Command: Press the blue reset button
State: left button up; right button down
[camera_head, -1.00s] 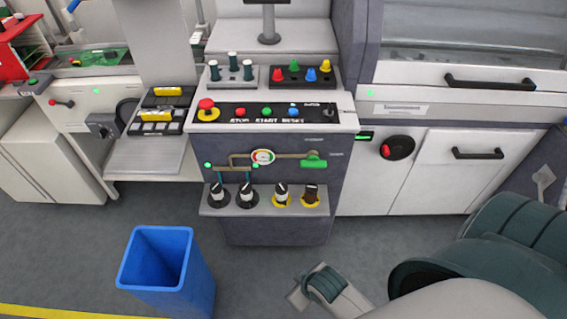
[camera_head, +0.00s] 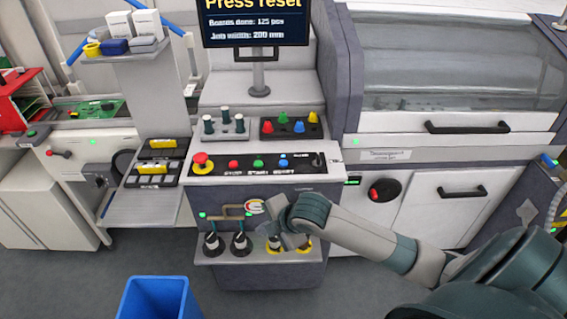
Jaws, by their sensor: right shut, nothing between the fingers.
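The blue reset button (camera_head: 283,163) sits on the black control strip (camera_head: 213,171) of the middle console, right of a green start button (camera_head: 258,163) and a red stop button (camera_head: 233,164). It is in plain view with nothing over it. My right gripper (camera_head: 279,222) is in front of the console, below the strip, hiding part of the gauge and the knob shelf behind it. It is shut and empty, apart from the blue button. My left gripper is not in view.
A red mushroom button (camera_head: 201,160) on yellow stands at the strip's left end. Colored pegs and dark posts stand behind the strip. A monitor (camera_head: 256,25) reads "Press reset". A blue bin (camera_head: 155,285) stands on the floor at front left.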

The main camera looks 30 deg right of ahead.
jog(key=w+d+r+n+t, duration=0.1)
jog(key=w+d+r+n, duration=0.4)
jog(key=w+d+r, duration=0.35)
notch_tip(320, 180, up, 9)
jog(key=n+t+h, duration=0.1)
jog(key=n+h, duration=0.1)
jog(key=n, duration=0.2)
send_over(286, 165)
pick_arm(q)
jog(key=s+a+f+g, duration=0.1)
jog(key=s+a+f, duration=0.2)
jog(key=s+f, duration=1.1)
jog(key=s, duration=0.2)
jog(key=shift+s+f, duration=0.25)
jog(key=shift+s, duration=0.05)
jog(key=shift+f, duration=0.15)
pick_arm(e)
jog(key=shift+f, duration=0.2)
